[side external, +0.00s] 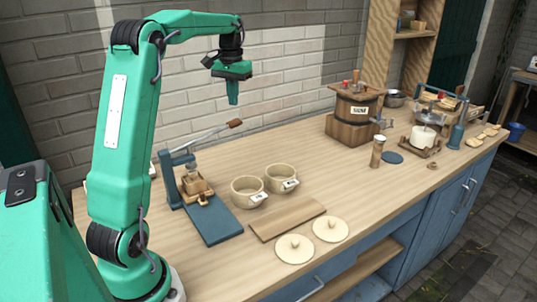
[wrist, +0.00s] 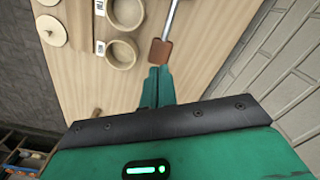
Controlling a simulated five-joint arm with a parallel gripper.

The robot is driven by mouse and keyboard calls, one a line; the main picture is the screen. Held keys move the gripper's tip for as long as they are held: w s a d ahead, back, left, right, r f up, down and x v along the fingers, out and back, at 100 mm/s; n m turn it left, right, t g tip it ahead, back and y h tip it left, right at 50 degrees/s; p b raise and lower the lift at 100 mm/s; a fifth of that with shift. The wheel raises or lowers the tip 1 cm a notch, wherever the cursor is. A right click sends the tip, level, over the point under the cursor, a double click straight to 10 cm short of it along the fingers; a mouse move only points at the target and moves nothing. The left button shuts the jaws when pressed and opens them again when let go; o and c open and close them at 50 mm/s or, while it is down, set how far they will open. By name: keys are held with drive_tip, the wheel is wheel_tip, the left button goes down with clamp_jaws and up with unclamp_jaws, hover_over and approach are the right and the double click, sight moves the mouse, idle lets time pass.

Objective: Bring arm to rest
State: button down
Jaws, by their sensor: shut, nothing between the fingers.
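My gripper (side external: 233,92) hangs above the back of the wooden counter (side external: 330,180), in front of the brick wall, pointing down. Its fingers are together with nothing between them. In the wrist view my gripper (wrist: 157,85) shows its closed fingers near the brown handle of the lever press (wrist: 162,50). In the side view the blue lever press (side external: 205,215) stands below and left of my gripper, its handle raised toward the right. My gripper appears well above the counter and apart from everything on it.
Two round pots (side external: 248,191) stand beside the press. A board (side external: 287,218) and two round lids (side external: 295,249) lie in front. A glass jar device (side external: 424,138) is at the right. The counter's middle is mostly clear.

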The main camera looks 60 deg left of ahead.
idle(0.3)
drive_tip(key=shift+d+r, duration=0.25)
drive_tip(key=shift+d, duration=0.25)
drive_tip(key=s+d+r+m+t, duration=0.1)
drive_tip(key=s+d, duration=0.2)
drive_tip(key=d, duration=0.5)
drive_tip(key=s+d+r+m+t, duration=0.1)
drive_tip(key=s+d+r+m, duration=0.1)
drive_tip(key=d, duration=0.7)
drive_tip(key=s+d+f+m+t, duration=0.3)
drive_tip(key=s+d+f, duration=0.3)
drive_tip(key=s+d, duration=0.6)
drive_tip(key=shift+f+t, duration=0.3)
